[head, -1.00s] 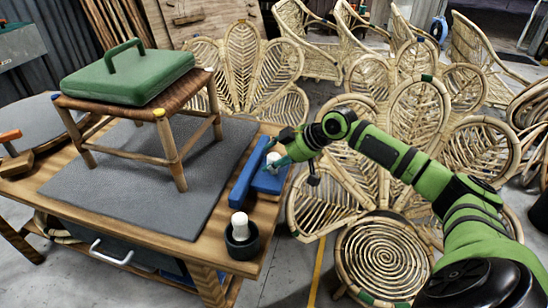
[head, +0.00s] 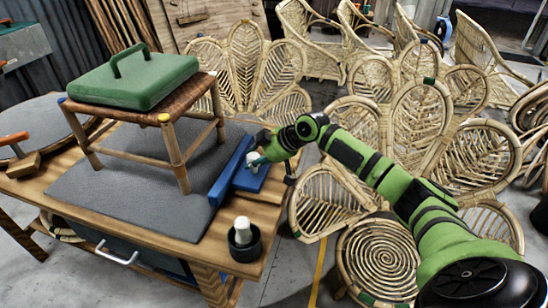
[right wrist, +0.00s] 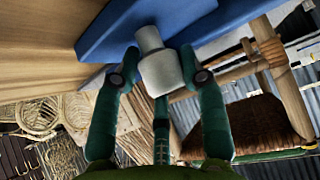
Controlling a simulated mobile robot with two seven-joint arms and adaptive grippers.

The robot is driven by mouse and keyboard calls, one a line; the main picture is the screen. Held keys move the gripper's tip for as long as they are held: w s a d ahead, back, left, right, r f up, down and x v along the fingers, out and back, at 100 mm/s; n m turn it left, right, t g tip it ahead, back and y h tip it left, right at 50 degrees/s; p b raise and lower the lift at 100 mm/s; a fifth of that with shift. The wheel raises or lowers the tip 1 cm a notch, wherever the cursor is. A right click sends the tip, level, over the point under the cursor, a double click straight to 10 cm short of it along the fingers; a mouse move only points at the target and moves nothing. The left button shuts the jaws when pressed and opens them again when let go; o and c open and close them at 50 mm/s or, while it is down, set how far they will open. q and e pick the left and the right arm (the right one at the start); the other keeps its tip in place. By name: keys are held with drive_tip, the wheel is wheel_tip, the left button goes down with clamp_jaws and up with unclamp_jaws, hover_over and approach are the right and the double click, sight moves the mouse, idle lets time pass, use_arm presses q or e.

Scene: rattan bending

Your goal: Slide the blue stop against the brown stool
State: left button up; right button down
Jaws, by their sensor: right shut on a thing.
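The brown stool (head: 172,128) stands upright on the table's grey mat, with a woven seat and wooden legs. The blue stop (head: 229,173) is a long upright board with a flat base and a white knob (head: 251,160). It lies to the right of the stool, with a narrow strip of mat visible between its board and the nearest legs. My right gripper (head: 257,158) is shut on the white knob. The right wrist view shows the knob (right wrist: 158,66) between the fingers and the blue stop (right wrist: 205,22) behind it. My left gripper is not in view.
A green case (head: 135,82) with a handle rests on the stool's seat. A dark cup (head: 243,242) with a white-topped item stands at the table's front right corner. Rattan chairs (head: 415,120) stand close beyond the table's right side.

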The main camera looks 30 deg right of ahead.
sight(232, 161)
drive_tip(key=w+a, duration=0.1)
drive_tip(key=w, duration=0.1)
drive_tip(key=w+a, duration=0.4)
drive_tip(key=shift+a+r, duration=0.2)
drive_tip(key=shift+r, duration=0.15)
drive_tip(key=c, duration=0.8)
unclamp_jaws()
drive_tip(key=shift+f, duration=0.1)
drive_tip(key=shift+s+d, duration=0.15)
drive_tip(key=shift+s, duration=0.1)
drive_tip(key=v, duration=1.1)
drive_tip(key=shift+r, duration=0.2)
drive_tip(key=shift+s+r, duration=0.15)
drive_tip(key=shift+r, duration=0.05)
